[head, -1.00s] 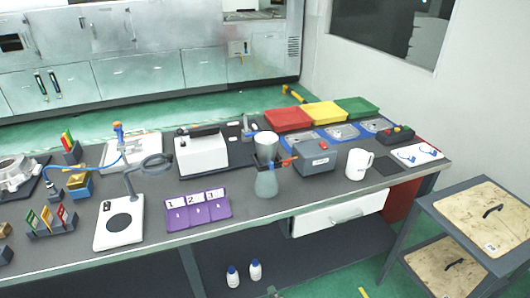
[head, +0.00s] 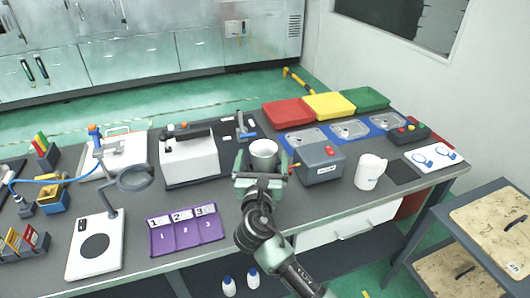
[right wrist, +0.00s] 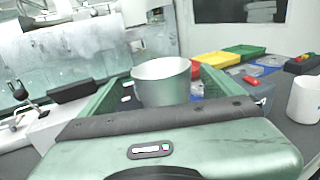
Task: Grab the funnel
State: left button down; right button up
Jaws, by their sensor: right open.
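The funnel (head: 263,152), a pale grey piece with a wide round open rim, stands upright on the table right of the white box-shaped device. Its lower part is hidden behind my right gripper and arm. My right gripper (head: 262,170) is open, with one finger on each side of the funnel. The right wrist view shows the funnel (right wrist: 161,80) between the two green fingers (right wrist: 160,92), and I cannot tell whether either touches it. My left gripper is not in view.
A grey box (head: 321,167) with a red button stands close right of the funnel, then a white mug (head: 369,173). The white device (head: 188,158) is to the left. A purple numbered holder (head: 184,231) lies front left. Red, yellow and green trays (head: 288,114) are behind.

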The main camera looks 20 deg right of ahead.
aim_at(264, 143)
jog(key=shift+w+r, duration=0.15)
jog(key=shift+r, duration=0.45)
jog(key=shift+p+x, duration=0.55)
jog(key=shift+x, duration=0.6)
jog(key=w, duration=0.1)
jog(key=w+d+f, duration=0.1)
jog(key=shift+w+d, duration=0.25)
jog(key=shift+w, duration=0.35)
jog(key=shift+r, duration=0.1)
jog(key=c, duration=1.5)
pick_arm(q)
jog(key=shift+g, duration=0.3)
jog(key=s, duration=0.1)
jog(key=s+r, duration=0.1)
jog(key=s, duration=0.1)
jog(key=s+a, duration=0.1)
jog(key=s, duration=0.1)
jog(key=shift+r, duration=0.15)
